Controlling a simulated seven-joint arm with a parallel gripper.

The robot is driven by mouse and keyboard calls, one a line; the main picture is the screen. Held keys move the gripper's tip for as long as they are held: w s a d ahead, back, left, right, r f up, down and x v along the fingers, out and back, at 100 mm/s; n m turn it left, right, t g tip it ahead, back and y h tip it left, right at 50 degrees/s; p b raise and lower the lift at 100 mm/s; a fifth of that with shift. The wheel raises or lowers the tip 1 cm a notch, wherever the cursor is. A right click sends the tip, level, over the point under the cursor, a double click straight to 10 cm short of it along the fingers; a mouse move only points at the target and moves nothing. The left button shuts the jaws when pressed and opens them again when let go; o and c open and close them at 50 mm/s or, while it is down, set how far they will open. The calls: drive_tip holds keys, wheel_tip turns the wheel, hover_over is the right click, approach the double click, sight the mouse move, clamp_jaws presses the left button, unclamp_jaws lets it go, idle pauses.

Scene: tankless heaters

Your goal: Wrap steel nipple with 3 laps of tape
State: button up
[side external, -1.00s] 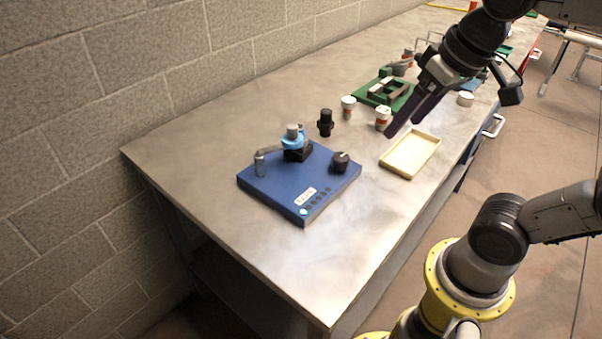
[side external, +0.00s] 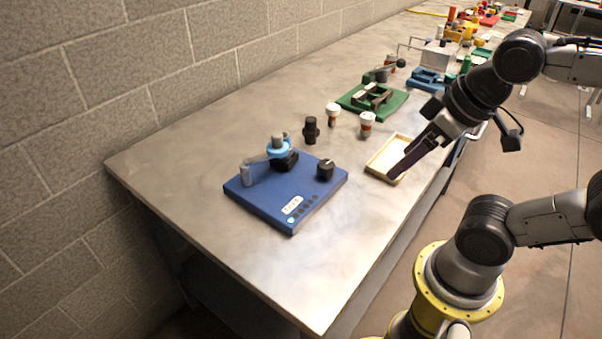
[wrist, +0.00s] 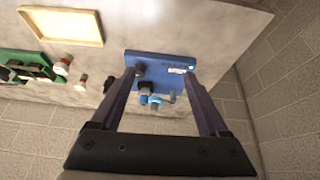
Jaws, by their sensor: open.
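A blue board (side external: 262,197) lies on the bench and carries a winding fixture. A grey metal nipple (side external: 279,138) stands upright in a black block there, with a light-blue ring (side external: 279,151), seemingly the tape, around it. An arm links the ring to a grey post (side external: 246,176). A black knob (side external: 325,169) sits at the board's right corner. My gripper (side external: 394,176) is open and empty, right of the board and in front of the tray in the picture. In the wrist view, the board (wrist: 172,62) and light-blue ring (wrist: 155,100) show between my gripper's spread fingers (wrist: 160,74).
A shallow wooden tray (side external: 376,165) lies under or behind my fingers. Two small jars (side external: 333,115) (side external: 366,124), a black fitting (side external: 311,130) and a green board with a vise (side external: 345,101) stand behind. The bench front is clear; a block wall borders its left.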

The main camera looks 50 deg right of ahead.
drive_tip(key=w+r+g, duration=0.1)
drive_tip(key=w+r, duration=0.3)
drive_tip(key=g, duration=0.4)
hover_over(327, 164)
wheel_tip(327, 164, down, 4)
drive_tip(key=shift+n, duration=0.3)
wheel_tip(327, 164, down, 13)
drive_tip(key=shift+f, duration=0.15)
clamp_jaws()
